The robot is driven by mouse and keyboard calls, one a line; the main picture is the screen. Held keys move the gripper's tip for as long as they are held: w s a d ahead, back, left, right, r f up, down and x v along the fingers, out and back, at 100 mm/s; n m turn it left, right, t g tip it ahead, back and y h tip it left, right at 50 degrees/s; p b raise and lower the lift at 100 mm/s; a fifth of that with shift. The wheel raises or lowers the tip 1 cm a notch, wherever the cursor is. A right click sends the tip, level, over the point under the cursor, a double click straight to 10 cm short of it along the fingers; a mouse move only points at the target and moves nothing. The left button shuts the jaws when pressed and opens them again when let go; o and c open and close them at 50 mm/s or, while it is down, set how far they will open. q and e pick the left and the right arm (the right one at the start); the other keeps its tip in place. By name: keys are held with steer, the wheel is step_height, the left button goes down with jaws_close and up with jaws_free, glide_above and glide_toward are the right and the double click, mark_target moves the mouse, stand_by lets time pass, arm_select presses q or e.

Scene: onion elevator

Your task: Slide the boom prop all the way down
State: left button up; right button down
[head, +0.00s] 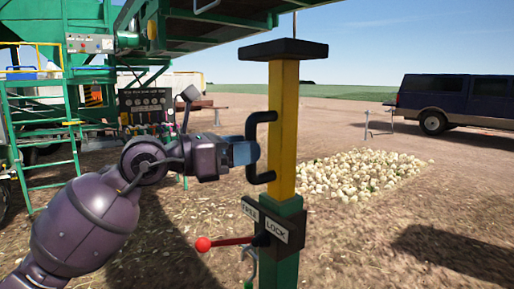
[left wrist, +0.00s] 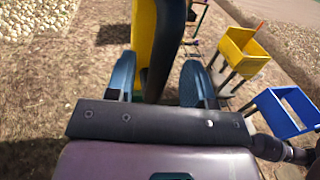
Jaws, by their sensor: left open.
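The boom prop's yellow post (head: 283,130) stands upright with a black top plate (head: 283,49). It rises out of a green sleeve (head: 283,212). A black handle (head: 252,148) is fixed on the post's left side. A lever with a red knob (head: 203,244) sticks out left from the sleeve, beside a sign (head: 265,221) reading LOCK. My left gripper (head: 246,153) is at the handle's upright bar. In the left wrist view, its blue fingers (left wrist: 160,88) are open, with the black handle (left wrist: 164,45) between them. My right gripper is not in view.
A green machine platform (head: 215,22) hangs overhead, close to the post's top. A ladder (head: 45,150) and a control panel (head: 148,105) stand behind at left. An onion pile (head: 360,175) and a dark vehicle (head: 455,100) are behind at right. Yellow (left wrist: 243,50) and blue (left wrist: 287,112) bins show in the wrist view.

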arm_select(q)
steer(key=v, duration=0.7)
